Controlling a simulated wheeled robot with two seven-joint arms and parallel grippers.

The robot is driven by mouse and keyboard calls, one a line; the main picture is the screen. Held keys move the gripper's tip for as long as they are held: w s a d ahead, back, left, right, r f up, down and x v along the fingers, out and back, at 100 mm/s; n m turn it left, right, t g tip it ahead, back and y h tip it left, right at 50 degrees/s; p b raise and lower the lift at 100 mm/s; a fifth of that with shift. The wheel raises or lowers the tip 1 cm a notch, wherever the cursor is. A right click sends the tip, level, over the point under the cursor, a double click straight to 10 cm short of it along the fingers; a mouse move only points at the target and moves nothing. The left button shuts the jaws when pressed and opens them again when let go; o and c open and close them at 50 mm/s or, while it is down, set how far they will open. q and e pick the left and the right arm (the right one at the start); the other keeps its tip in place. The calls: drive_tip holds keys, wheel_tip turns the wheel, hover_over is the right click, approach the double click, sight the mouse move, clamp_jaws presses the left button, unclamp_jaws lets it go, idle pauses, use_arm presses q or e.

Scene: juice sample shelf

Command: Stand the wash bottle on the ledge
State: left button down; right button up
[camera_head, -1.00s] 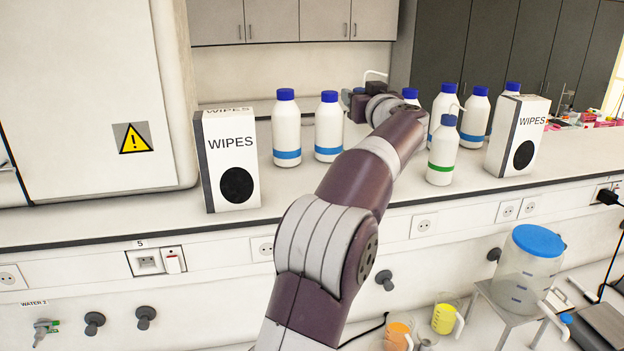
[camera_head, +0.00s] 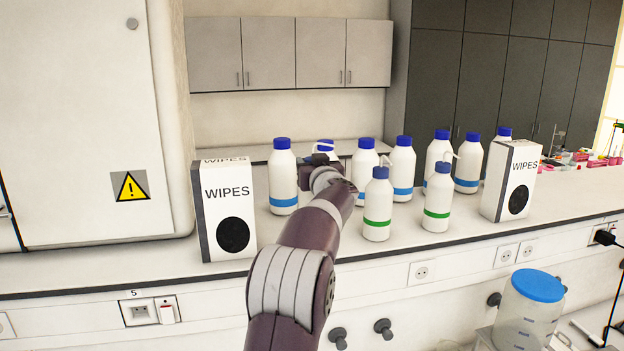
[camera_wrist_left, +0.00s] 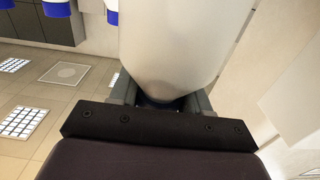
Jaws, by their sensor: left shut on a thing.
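Two white wash bottles with green bands and bent spouts stand upright on the ledge, one right of my arm (camera_head: 377,213) and one farther right (camera_head: 436,205). I cannot see whether the held bottle touches the ledge. My right gripper is not in view.
Several blue-banded bottles stand in a row behind, including one at the left (camera_head: 283,180). A wipes box (camera_head: 228,190) stands left of my gripper, another (camera_head: 497,195) at the right. A blue-lidded container (camera_head: 528,310) stands lower right. The ledge's front left is bare.

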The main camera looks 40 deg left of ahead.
use_arm(q)
wheel_tip(320, 180, down, 3)
drive_tip(key=shift+d+r, duration=0.15)
drive_tip(key=shift+r, duration=0.05)
drive_tip(key=shift+f, duration=0.35)
drive_tip(key=shift+a+f, duration=0.1)
drive_tip(key=shift+a, duration=0.1)
drive_tip(key=c, duration=0.5)
unclamp_jaws()
drive_tip(key=shift+d, duration=0.2)
